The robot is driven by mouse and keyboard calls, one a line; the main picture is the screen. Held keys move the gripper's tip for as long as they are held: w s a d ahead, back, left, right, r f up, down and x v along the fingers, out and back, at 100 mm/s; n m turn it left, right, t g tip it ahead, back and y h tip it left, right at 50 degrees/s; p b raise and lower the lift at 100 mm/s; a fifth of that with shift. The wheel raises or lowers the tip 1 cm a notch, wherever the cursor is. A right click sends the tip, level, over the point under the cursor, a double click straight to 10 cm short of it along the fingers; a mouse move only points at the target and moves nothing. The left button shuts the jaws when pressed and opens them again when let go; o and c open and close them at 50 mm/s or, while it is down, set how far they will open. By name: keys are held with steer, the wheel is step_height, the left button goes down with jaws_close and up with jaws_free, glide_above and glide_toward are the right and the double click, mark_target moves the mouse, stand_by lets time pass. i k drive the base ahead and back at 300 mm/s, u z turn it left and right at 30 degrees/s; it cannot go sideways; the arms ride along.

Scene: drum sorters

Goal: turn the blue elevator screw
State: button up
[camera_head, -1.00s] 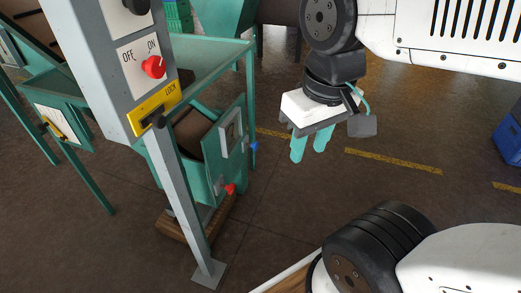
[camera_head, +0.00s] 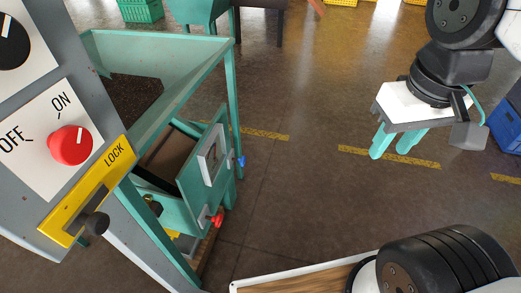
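The blue elevator screw (camera_head: 241,162) is a small blue knob on the right side of the teal machine (camera_head: 182,205), left of centre in the head view. A red knob (camera_head: 216,219) sits lower on the same machine. My gripper (camera_head: 390,154) is at the upper right, pointing down, with two teal fingers spread apart and nothing between them. It is well to the right of the blue screw and not touching anything.
A grey control panel with a red ON/OFF knob (camera_head: 70,145) and a yellow LOCK plate (camera_head: 88,190) stands close at left. A teal hopper (camera_head: 150,60) is behind it. Open floor with yellow lines lies between the machine and my gripper. A blue crate (camera_head: 505,125) is at the right edge.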

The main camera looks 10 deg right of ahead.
mark_target(242, 161)
steer(key=u, duration=0.35)
steer(key=i, duration=1.2)
steer(key=u, duration=0.3)
